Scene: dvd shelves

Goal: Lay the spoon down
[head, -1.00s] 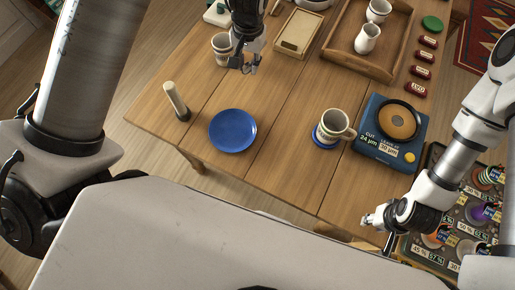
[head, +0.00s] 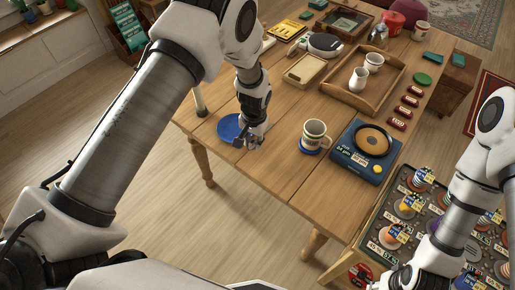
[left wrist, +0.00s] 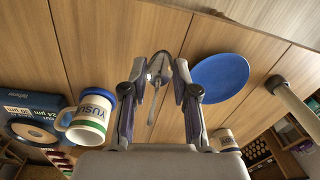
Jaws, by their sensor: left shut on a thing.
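My left gripper (head: 248,141) is low over the table, just in front of and beside the blue plate (head: 229,128). The left wrist view shows the spoon (left wrist: 157,68), a grey metal one, between the fingers of the left gripper (left wrist: 156,72). Its bowl lies near the fingertips and its handle points back toward the palm. The plate (left wrist: 220,78) is to the right of the fingers there. In the head view I cannot make out the spoon. Whether it touches the wood is unclear. My right gripper (head: 386,280) is at the bottom edge, its fingers too small to judge.
A wooden tray (head: 336,87) holds white jugs. Bare wood (head: 275,170) lies in front.

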